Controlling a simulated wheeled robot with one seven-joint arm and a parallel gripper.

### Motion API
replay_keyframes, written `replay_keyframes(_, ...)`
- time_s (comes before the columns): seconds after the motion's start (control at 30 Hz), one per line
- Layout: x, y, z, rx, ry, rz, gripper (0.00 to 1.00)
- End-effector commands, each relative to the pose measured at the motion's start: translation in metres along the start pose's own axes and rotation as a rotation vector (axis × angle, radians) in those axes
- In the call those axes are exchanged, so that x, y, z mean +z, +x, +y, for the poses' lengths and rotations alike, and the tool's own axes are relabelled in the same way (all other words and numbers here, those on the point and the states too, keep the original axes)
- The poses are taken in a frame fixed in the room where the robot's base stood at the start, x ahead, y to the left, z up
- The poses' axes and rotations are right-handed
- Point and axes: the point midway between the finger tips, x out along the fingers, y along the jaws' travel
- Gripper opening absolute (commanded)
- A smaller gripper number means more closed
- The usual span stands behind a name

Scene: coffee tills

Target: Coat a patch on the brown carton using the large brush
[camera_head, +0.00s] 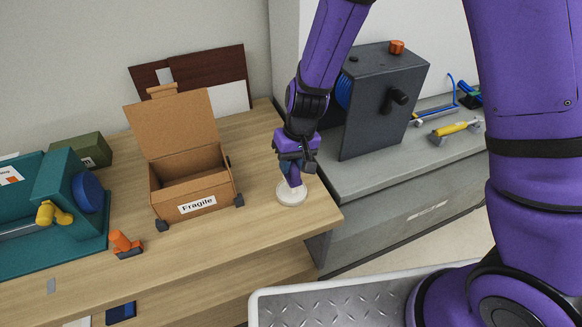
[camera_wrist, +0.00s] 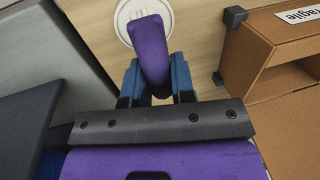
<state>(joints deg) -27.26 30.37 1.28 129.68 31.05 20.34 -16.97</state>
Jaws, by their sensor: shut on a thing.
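The brown carton (camera_head: 193,190) stands open on the wooden bench, its lid flap raised at the back and a Fragile label on its front. Part of it shows at the right of the wrist view (camera_wrist: 262,62). My gripper (camera_head: 292,177) is to the right of the carton, pointing down. Its blue fingers (camera_wrist: 157,82) are shut on a purple handle (camera_wrist: 150,48), apparently that of the large brush. The handle stands over a round white dish (camera_head: 291,197), which also shows in the wrist view (camera_wrist: 124,20). The bristles are hidden; I cannot tell whether they touch the dish.
A teal machine (camera_head: 55,215) and a green box (camera_head: 82,152) are on the left of the bench. A small orange item (camera_head: 124,243) lies near the front edge. A dark grey box (camera_head: 385,105) stands on the grey cabinet at right. Bench surface is clear between carton and dish.

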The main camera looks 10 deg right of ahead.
Motion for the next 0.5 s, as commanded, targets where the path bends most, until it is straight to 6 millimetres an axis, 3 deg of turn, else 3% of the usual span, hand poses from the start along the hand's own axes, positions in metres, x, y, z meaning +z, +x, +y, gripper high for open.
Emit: replay_keyframes(0.5, -0.001, -0.035, -0.007, -0.001, -0.001, 0.003, 0.05)
